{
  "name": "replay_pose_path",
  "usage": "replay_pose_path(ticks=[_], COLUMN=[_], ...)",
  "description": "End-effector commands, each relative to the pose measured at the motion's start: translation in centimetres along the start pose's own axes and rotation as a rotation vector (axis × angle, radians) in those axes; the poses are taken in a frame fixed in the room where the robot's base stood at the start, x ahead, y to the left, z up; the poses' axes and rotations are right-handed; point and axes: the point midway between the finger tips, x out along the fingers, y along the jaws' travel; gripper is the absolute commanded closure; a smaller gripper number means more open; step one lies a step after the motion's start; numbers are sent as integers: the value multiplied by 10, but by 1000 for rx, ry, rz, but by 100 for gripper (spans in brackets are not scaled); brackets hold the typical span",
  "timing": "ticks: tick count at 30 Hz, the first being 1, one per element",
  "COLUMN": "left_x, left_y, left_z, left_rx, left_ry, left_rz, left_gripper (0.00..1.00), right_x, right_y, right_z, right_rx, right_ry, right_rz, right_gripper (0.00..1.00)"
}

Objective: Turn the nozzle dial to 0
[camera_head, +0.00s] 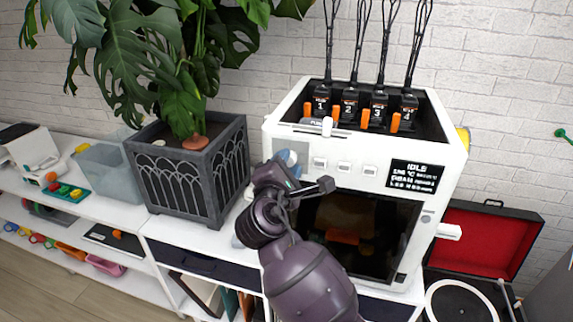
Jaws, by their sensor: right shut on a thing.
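The white 3D printer (452,150) stands on the white counter, with a dark window in its front. Numbered black nozzle heads (350,102) with orange tabs sit in its open top. A blue-grey round dial (291,158) is at the left end of the front panel, partly hidden by my right gripper. My right gripper (284,172) reaches up from below and is shut at the dial. Its fingertips and the dial's setting cannot be made out. My left gripper is not in view.
A potted plant in a dark grey planter (186,180) stands close to the left of the printer. A clear bin (108,170) is farther left. A turntable with a red-lined lid (480,240) is at the right. White buttons (345,167) line the panel beside the dial.

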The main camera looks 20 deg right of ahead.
Motion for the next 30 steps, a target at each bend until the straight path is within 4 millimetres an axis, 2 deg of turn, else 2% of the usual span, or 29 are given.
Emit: replay_pose_path(ticks=[19, 20, 24, 30], left_x=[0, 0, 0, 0], left_y=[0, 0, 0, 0], left_z=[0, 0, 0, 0], left_rx=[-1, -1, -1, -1], left_ry=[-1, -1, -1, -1], left_rz=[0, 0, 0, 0], left_gripper=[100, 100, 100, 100], right_x=[0, 0, 0, 0], right_y=[-1, -1, 0, 0], right_z=[-1, -1, 0, 0], right_rx=[-48, -48, -47, -46], right_ry=[4, 4, 4, 3], right_rz=[-1, -1, -1, 0], right_gripper=[89, 61, 40, 40])
